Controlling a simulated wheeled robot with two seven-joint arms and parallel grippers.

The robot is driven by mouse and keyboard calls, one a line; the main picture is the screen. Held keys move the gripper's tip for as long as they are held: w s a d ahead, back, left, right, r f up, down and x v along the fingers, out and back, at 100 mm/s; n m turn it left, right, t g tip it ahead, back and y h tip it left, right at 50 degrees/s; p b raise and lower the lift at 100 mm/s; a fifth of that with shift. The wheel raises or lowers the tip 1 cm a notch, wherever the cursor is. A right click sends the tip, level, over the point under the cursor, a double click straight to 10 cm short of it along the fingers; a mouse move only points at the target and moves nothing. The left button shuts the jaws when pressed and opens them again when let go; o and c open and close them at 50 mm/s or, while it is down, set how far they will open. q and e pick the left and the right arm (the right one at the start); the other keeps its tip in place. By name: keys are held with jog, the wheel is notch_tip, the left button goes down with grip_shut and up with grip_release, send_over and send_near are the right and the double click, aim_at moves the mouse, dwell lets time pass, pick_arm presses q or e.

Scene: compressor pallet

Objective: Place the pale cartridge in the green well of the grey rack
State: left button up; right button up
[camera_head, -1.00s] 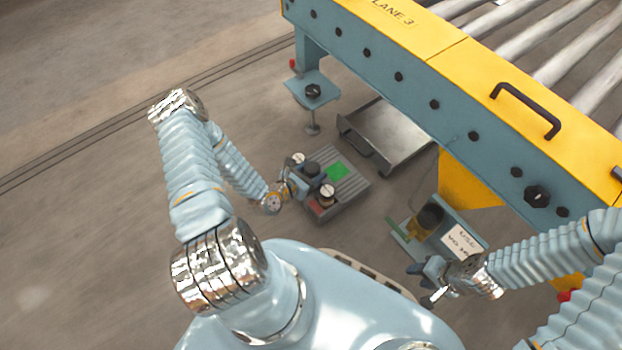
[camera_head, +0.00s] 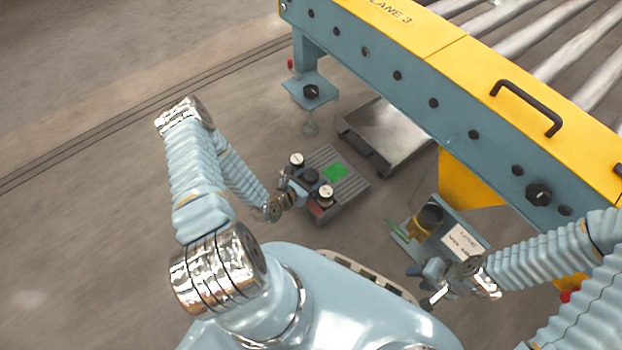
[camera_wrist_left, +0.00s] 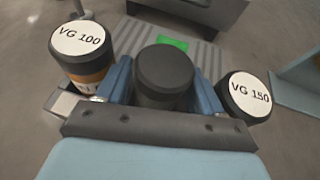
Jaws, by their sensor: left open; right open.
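The grey rack (camera_head: 350,188) stands on the floor, with its flat green well (camera_head: 335,172) bare; the well also shows in the wrist view (camera_wrist_left: 173,44). A dark-capped cartridge (camera_wrist_left: 165,76) stands at the near side, between the blue fingers of my left gripper (camera_wrist_left: 163,88). The fingers are open, one on each side of it; its body is mostly hidden. White-topped cartridges marked VG 100 (camera_wrist_left: 82,52) and VG 150 (camera_wrist_left: 245,97) stand outside the fingers. I cannot tell which cartridge is the pale one. My right gripper (camera_head: 427,286) is open and empty, away from the rack.
A blue bin (camera_head: 462,238) with a label and a dark-and-yellow cylinder (camera_head: 429,217) stands right of the rack. A metal tray (camera_head: 385,133) lies behind the rack, below the yellow-and-blue conveyor (camera_head: 455,75). The floor left of the rack is clear.

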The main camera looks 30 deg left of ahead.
pick_arm(q)
jog(key=shift+s+r, duration=0.1)
jog(key=shift+r, duration=0.2)
jog(key=p+v, duration=0.1)
jog(key=v, duration=1)
jog(key=shift+s+p, duration=0.3)
jog(key=shift+s, duration=0.05)
jog(key=shift+a, duration=0.1)
